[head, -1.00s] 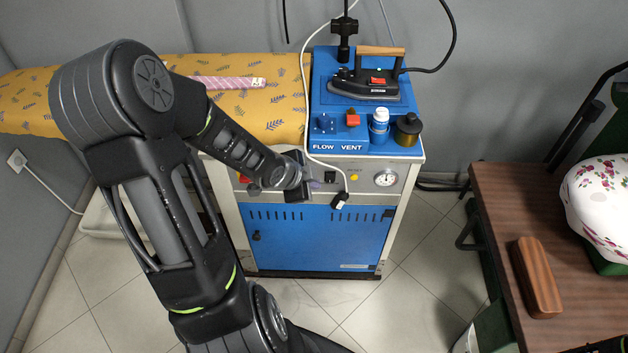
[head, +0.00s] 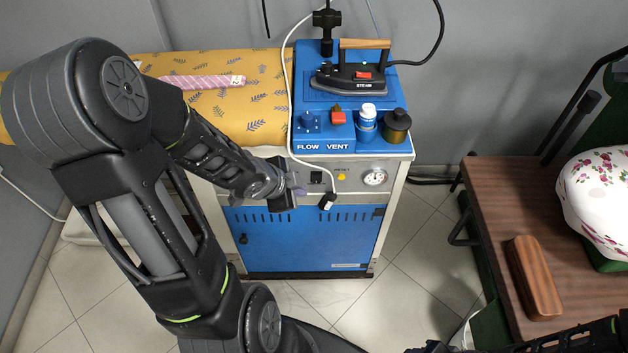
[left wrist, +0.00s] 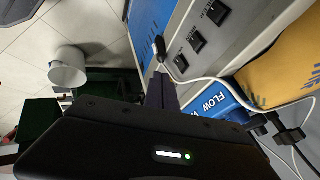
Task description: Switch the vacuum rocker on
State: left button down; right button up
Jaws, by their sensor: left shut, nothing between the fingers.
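The blue and grey ironing machine (head: 309,238) stands ahead, with a front panel under its blue top. In the left wrist view a row of three black rockers shows on the panel: one (left wrist: 216,12), a middle one (left wrist: 197,41) and one nearest the fingers (left wrist: 180,64). Their labels are too small to read surely, so I cannot tell which is the vacuum rocker. One black rocker (head: 316,178) shows in the head view, just right of my left gripper (head: 300,190). That gripper is shut and empty, close to the panel, covering part of it. Contact cannot be told. My right gripper (head: 430,347) barely shows at the bottom edge.
A white cable with a black plug (head: 327,201) hangs over the panel beside the rockers. A gauge (head: 374,178) sits further right. The iron (head: 350,78) and two bottles stand on top. A brown table (head: 490,220) is at right; a white bin (left wrist: 68,67) stands on the floor.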

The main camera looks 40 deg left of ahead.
aim_at(319, 181)
pick_arm(q)
jog(key=shift+w+a+f+b, duration=0.35)
jog(key=shift+w+f+b, duration=0.55)
jog(key=shift+w+f, duration=0.6)
jog(key=shift+w+a+f+b, duration=0.4)
jog(key=shift+w+f+b, duration=0.55)
jog(key=shift+w+f, duration=0.5)
jog(key=shift+w+a+f+b, duration=0.35)
jog(key=shift+w+f+b, duration=0.55)
jog(key=shift+w+f, duration=0.6)
jog(key=shift+w+r, duration=0.1)
jog(key=shift+w+a, duration=0.1)
jog(key=shift+a, duration=0.05)
jog(key=shift+r+p, duration=0.8)
jog(key=shift+p, duration=0.15)
